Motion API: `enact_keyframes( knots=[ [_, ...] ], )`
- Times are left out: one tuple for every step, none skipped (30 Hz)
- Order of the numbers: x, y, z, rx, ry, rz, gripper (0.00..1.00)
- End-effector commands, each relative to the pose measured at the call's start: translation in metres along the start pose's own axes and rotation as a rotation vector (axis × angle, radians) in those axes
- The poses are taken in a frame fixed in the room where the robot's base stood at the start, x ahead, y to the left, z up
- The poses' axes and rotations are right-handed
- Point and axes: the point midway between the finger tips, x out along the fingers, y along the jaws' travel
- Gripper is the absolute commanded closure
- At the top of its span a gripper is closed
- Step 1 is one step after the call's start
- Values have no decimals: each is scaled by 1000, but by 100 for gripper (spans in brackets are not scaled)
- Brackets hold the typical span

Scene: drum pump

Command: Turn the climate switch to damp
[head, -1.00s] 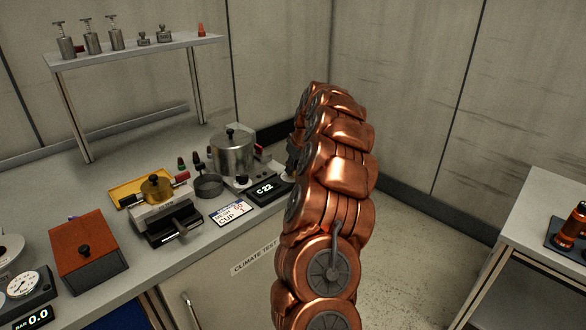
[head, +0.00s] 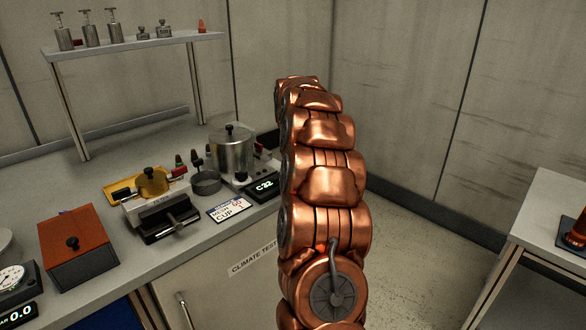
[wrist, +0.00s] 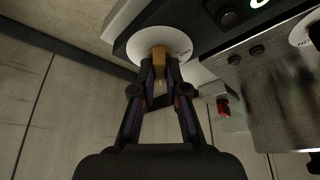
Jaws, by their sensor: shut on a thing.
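In the wrist view, a brass-coloured knob (wrist: 159,60) stands on a round white dial (wrist: 128,38) on the dark front of a unit. My gripper (wrist: 160,82) is closed on this knob, one finger on each side. The dial's lettering is too small to read, so I cannot tell the knob's setting. In the head view, the unit's dark display (head: 265,185) shows green-white characters like "C 22". My arm hides the gripper and the knob there.
A metal pot (head: 232,155) stands beside the display. Left of it are a small dish (head: 206,183), a "CUP" card (head: 229,208) and an orange box (head: 78,246). A red-tipped part (wrist: 223,106) shows near my gripper. A shelf (head: 130,45) stands behind.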

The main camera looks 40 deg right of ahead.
Motion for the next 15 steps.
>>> enact_keyframes(
  knots=[
    [2, 0, 1, 11, -1, 6, 100],
    [1, 0, 1, 17, -1, 8, 100],
    [1, 0, 1, 24, -2, 12, 100],
    [1, 0, 1, 28, -2, 13, 100],
    [1, 0, 1, 33, -2, 15, 100],
    [1, 0, 1, 37, -2, 16, 100],
    [0, 0, 1, 39, -3, 17, 100],
    [0, 0, 1, 40, -3, 18, 100],
    [0, 0, 1, 42, -3, 18, 100],
    [0, 0, 1, 42, -3, 18, 100],
    [0, 0, 1, 43, -3, 18, 100],
    [0, 0, 1, 43, -3, 18, 100],
    [0, 0, 1, 43, -3, 18, 100],
    [0, 0, 1, 43, -3, 18, 100],
    [0, 0, 1, 43, -3, 18, 100]
  ],
)
